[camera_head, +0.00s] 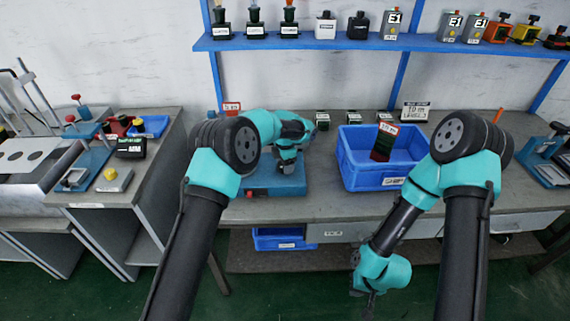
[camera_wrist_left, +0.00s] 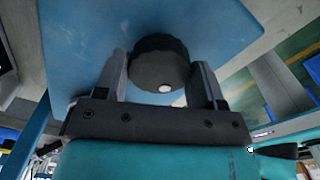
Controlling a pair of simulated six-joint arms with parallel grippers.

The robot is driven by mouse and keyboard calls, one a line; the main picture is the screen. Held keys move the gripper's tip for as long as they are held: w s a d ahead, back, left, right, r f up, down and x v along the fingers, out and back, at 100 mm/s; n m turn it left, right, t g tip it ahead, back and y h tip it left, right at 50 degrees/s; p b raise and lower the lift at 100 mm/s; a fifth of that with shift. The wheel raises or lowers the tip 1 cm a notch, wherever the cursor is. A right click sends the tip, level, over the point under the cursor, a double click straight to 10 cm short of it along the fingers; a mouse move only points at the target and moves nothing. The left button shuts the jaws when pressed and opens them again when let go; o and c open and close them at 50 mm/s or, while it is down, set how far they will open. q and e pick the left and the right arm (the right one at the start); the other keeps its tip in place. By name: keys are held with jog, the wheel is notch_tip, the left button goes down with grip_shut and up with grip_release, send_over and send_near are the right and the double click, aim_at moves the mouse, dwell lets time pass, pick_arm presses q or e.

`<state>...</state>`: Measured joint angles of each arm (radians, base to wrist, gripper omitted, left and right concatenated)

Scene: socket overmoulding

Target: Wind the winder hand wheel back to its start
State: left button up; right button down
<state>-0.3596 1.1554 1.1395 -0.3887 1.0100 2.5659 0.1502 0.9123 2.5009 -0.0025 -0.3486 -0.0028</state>
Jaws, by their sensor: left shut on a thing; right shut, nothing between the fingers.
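The winder is a blue block (camera_head: 262,184) on the bench, left of the blue bin. In the left wrist view its blue face (camera_wrist_left: 75,45) fills the upper part. The hand wheel (camera_wrist_left: 158,65) is a dark round knob with a small white spot near its edge. My left gripper (camera_wrist_left: 162,75) has one finger on each side of the wheel and is shut on it. In the head view my left gripper (camera_head: 287,160) is over the block, and my own wrist hides the wheel. My right gripper (camera_head: 366,292) is shut and empty, hanging low in front of the bench.
A blue bin (camera_head: 362,180) with a dark labelled item (camera_head: 384,142) stands right of the winder. Several small labelled boxes line the bench's back. A blue shelf (camera_head: 335,43) with bottles and devices runs above. A side bench (camera_head: 120,185) with tools stands left.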

pick_arm(q)
jog(key=n, duration=0.4)
jog(key=shift+n, duration=0.4)
jog(key=o, duration=0.9)
jog(key=shift+o, duration=0.2)
jog(key=shift+r, duration=0.1)
notch_tip(320, 180, up, 17)
jog(key=shift+r, duration=0.15)
